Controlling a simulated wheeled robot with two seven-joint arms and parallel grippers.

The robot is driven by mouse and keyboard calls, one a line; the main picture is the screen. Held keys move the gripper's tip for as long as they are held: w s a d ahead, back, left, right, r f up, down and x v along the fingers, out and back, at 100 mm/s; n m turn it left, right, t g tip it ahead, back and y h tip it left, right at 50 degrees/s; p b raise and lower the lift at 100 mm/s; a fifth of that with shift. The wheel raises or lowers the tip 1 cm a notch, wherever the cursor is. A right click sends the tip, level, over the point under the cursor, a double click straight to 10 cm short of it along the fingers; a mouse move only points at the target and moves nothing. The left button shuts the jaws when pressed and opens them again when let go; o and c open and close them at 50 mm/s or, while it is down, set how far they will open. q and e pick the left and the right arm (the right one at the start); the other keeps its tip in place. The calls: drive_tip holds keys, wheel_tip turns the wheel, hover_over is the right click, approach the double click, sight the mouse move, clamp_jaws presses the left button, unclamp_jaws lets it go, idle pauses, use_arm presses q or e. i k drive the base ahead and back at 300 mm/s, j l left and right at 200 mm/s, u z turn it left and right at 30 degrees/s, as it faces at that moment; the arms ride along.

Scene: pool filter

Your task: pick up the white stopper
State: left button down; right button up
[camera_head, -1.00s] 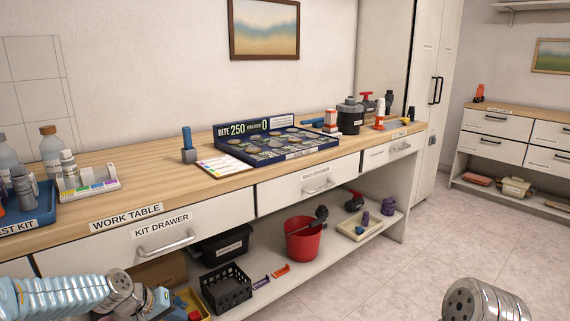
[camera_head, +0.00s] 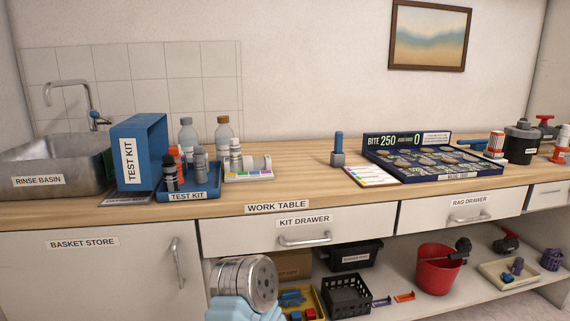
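I cannot single out a white stopper for certain. A small white cylindrical piece (camera_head: 263,162) sits at the right end of the white colour-strip holder (camera_head: 248,176) on the work table, and may be it. One of my arm links, silver with a light blue sleeve, shows at the bottom in front of the kit drawer. Neither gripper's fingers show.
A blue test kit box (camera_head: 140,150) stands left of the tray, by the metal rinse basin (camera_head: 50,165). A game board (camera_head: 435,160) lies to the right. Wooden table (camera_head: 290,192) between is mostly clear.

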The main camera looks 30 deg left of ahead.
sight(234, 141)
drive_tip(key=u, duration=1.35)
